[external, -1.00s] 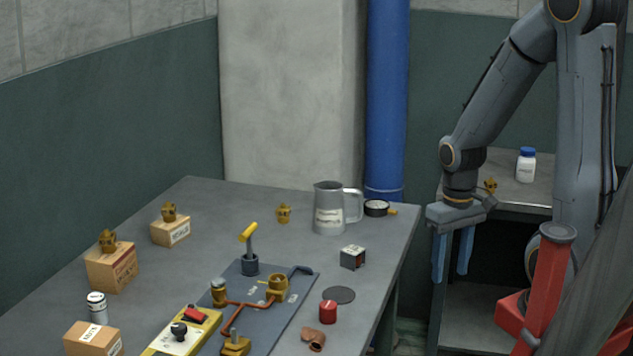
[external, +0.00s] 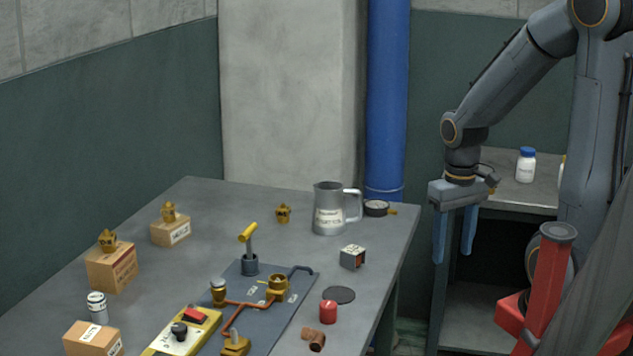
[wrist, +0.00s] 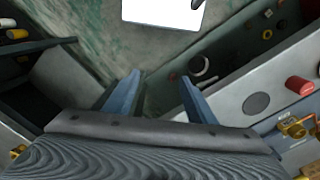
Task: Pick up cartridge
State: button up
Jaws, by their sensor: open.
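No object in view is plainly marked as the cartridge. A small white can with a dark band (external: 96,306) stands upright at the table's left edge and may be it. A short red cylinder (external: 328,311) stands on the table's right part and also shows in the wrist view (wrist: 299,85). My gripper (external: 454,240) hangs fingers-down beyond the table's right edge, far from both. In the wrist view its two blue fingers (wrist: 160,80) are apart, with nothing between them.
A grey fixture plate (external: 262,310) with pipes and a yellow-handled lever (external: 248,236) fills the table's front middle. A blue-capped bottle (external: 525,165) stands on the shelf behind my arm.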

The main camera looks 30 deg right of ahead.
notch_tip(320, 180, up, 10)
jog(key=w+a+r+n+t+y+p, duration=0.15)
jog(key=w+a+n, duration=0.25)
jog(key=w+a, duration=0.8)
jog(key=w+a+r+n+p, duration=0.1)
jog(key=w+a+r+n, duration=0.25)
jog(key=w+a, duration=0.9)
jog(key=n+y+p, duration=0.2)
jog(key=n+y, duration=0.1)
jog(key=n, duration=0.6)
send_near(96, 297)
notch_tip(96, 297, down, 2)
jog(key=w+a, duration=0.1)
jog(key=w, duration=0.1)
jog(key=shift+m+g, duration=0.25)
jog(key=shift+g, duration=0.1)
jog(key=shift+s+p+x, duration=0.2)
jog(key=shift+p+x, duration=0.25)
jog(key=shift+x, duration=0.9)
jog(key=shift+s+p+x, duration=0.15)
jog(key=shift+p+x, duration=0.35)
jog(key=shift+x, duration=0.85)
jog(key=shift+s+p+x, duration=0.2)
jog(key=shift+p+x, duration=0.25)
jog(key=shift+x, duration=0.85)
jog(key=c, duration=1.2)
